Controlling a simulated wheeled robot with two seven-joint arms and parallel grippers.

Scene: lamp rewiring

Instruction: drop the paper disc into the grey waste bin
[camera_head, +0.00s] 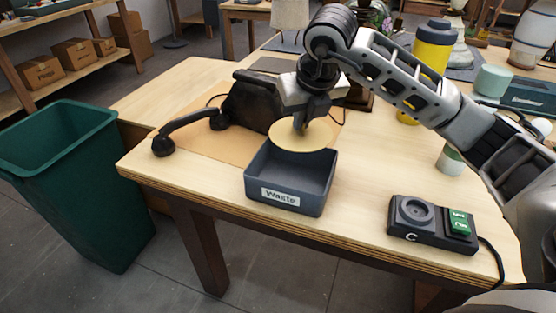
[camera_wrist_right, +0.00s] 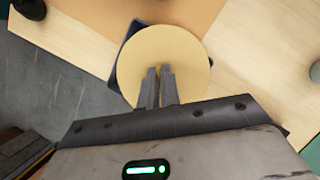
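The paper disc (camera_head: 303,137) is a flat, pale yellow round sheet, held roughly level over the grey waste bin. The bin (camera_head: 290,198) is a small dark grey open box labelled "Waste" near the table's front edge. My right gripper (camera_head: 299,122) is above the disc, with its fingers close together and shut on it near the middle. In the right wrist view the disc (camera_wrist_right: 180,62) lies at the fingertips (camera_wrist_right: 159,70) and hides most of the bin, with only a dark edge (camera_wrist_right: 127,40) showing. My left gripper is not in view.
A black telephone (camera_head: 252,100) with its handset (camera_head: 163,146) off lies behind and left of the bin on a tan mat (camera_head: 200,144). A black device with a green switch (camera_head: 433,223) sits at right. A large green bin (camera_head: 75,185) stands on the floor at left.

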